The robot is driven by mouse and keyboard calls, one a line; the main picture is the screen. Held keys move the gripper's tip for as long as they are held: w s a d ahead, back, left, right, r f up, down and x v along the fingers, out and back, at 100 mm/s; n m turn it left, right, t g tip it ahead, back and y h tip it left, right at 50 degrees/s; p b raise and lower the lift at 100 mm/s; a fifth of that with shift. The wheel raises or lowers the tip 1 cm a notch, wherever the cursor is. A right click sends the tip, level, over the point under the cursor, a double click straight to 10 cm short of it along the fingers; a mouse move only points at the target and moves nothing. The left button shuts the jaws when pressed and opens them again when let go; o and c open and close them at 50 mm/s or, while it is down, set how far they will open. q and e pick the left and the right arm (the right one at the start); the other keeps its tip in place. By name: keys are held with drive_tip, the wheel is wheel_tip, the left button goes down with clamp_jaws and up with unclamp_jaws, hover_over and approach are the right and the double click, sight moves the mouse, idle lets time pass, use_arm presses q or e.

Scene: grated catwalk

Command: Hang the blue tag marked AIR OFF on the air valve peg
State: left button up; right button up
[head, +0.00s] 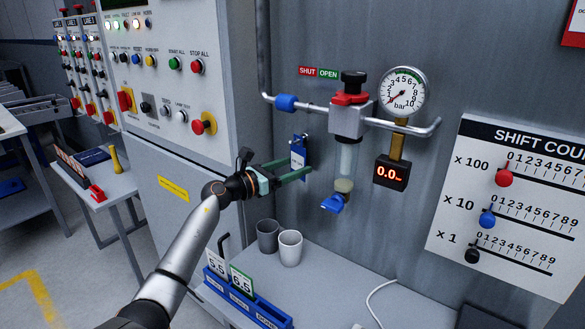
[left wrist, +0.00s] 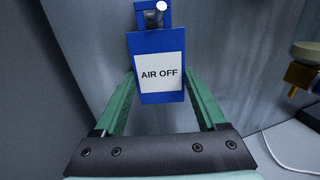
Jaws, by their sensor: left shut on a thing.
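The blue tag (head: 298,147) is upright against the grey wall panel, left of the air valve (head: 347,120). In the left wrist view the tag (left wrist: 145,97) has a white label reading AIR OFF. My left gripper (head: 302,164) is shut on the tag, one green finger at each side edge; it also shows in the left wrist view (left wrist: 158,84). The round end of a metal peg (left wrist: 160,7) shows at the opening in the tag's top. I cannot tell whether the tag's weight rests on the peg. My right gripper is not in view.
A gauge (head: 404,91) and a display (head: 391,173) reading 0.0 are right of the valve. Two cups (head: 290,249) and a blue card rack (head: 246,303) stand on the bench below. A control cabinet (head: 185,90) stands left, close to my arm.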

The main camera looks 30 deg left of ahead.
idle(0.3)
use_arm(q)
drive_tip(key=o, duration=1.1)
drive_tip(key=shift+c, duration=0.2)
drive_tip(key=b+v, duration=0.2)
drive_tip(key=v, duration=1)
drive_tip(key=shift+s, duration=0.25)
drive_tip(key=shift+a, duration=0.1)
